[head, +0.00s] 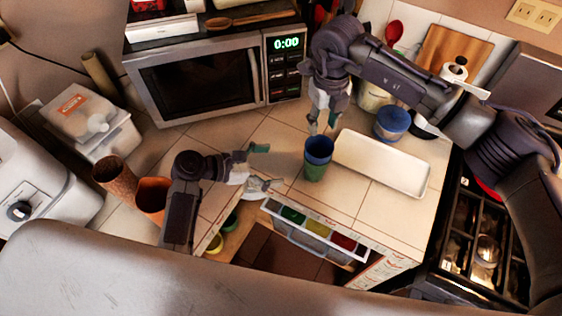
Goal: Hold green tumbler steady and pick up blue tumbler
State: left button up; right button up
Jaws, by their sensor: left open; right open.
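The blue tumbler (319,147) sits nested in the green tumbler (315,173), with its blue upper part showing above the green one. The stack stands upright on the tiled counter, left of a white tray. My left gripper (264,167) is open and low over the counter, to the left of the stack. Its fingers point right towards the tumblers, with a gap between. My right gripper (323,127) is open just above and behind the stack, fingers pointing down. Both grippers look empty. The lower part of the blue tumbler is hidden inside the green one.
The white rectangular tray (384,166) lies close on the right. A blue-lidded container (392,124) stands behind it. A microwave (203,78) stands at the back left. Two brown-orange cups (115,176) are left of my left arm. An open drawer (312,238) with coloured items juts out below the counter.

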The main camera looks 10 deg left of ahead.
aim_at(316, 163)
pick_arm(q)
jog(key=x, duration=1.3)
jog(key=shift+d, duration=0.45)
jog(key=shift+c, duration=0.3)
